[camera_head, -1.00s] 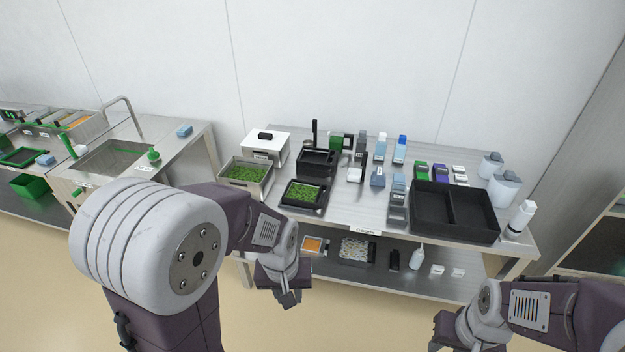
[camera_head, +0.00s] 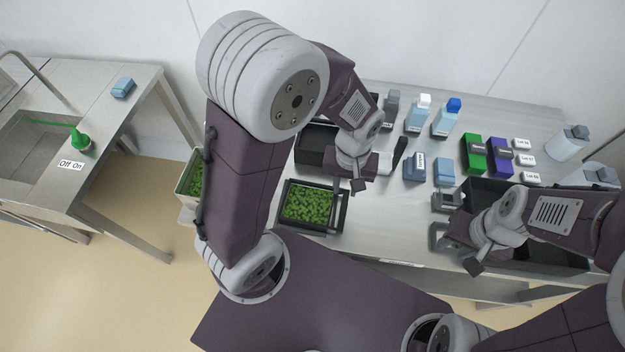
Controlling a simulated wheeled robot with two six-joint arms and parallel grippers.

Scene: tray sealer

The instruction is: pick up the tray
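A black tray filled with green leafy pieces (camera_head: 308,205) sits in a dark frame (camera_head: 338,222) near the front left of the steel table. My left gripper (camera_head: 358,186) hangs above the table, up and right of this tray and apart from it. Its fingers are small and seen from above, so their opening is unclear. My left arm covers part of the table's left end.
A black open box (camera_head: 314,146) is just behind the tray. A steel bin of greens (camera_head: 194,180) is partly hidden by my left arm. The large black container (camera_head: 484,192) fills the right. A sink is far left.

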